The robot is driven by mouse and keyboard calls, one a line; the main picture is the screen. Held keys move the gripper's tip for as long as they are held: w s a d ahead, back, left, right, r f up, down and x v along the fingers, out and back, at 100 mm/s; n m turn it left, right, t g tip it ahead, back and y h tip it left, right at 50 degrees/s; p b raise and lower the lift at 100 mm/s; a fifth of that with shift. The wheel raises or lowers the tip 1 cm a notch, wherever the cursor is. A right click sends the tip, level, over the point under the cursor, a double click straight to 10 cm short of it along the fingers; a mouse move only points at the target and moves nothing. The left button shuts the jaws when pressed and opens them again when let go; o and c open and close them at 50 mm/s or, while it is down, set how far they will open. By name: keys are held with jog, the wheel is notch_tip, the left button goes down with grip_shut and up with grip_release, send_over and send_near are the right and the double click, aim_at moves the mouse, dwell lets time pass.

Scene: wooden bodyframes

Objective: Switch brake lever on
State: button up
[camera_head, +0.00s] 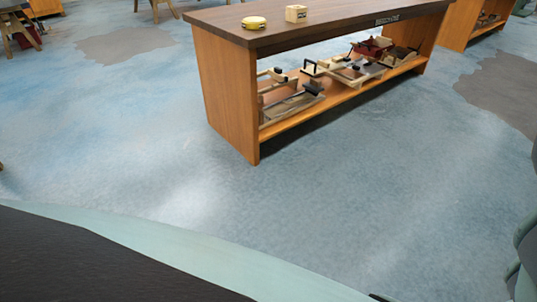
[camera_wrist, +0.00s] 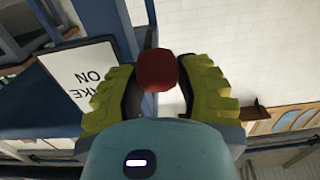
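The brake lever shows in the wrist view as a round red knob (camera_wrist: 157,71) on a dark shaft. A white sign (camera_wrist: 80,72) beside it, upside down, reads "ON" with part of a second word, seemingly "BRAKE". My gripper (camera_wrist: 160,78), with yellow ridged fingers and dark inner pads, has one finger on each side of the knob. The gap between the fingertips is about as wide as the knob. I cannot tell whether the pads touch it. The lever's lower part is hidden behind my gripper. The head view shows neither lever nor sign.
In the wrist view, blue beams (camera_wrist: 105,20) stand left of the lever and a pale brick wall (camera_wrist: 235,45) lies behind. In the head view, a wooden workbench (camera_head: 225,95) holds tools on its lower shelf. Blue floor (camera_head: 330,200) before it is clear.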

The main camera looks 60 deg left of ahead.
grip_shut()
jog(key=shift+w+d+f+b, duration=0.1)
jog(key=shift+d+f+b, duration=0.1)
jog(key=shift+f+b, duration=0.75)
jog(key=shift+r, duration=0.1)
jog(key=o, duration=0.7)
grip_release()
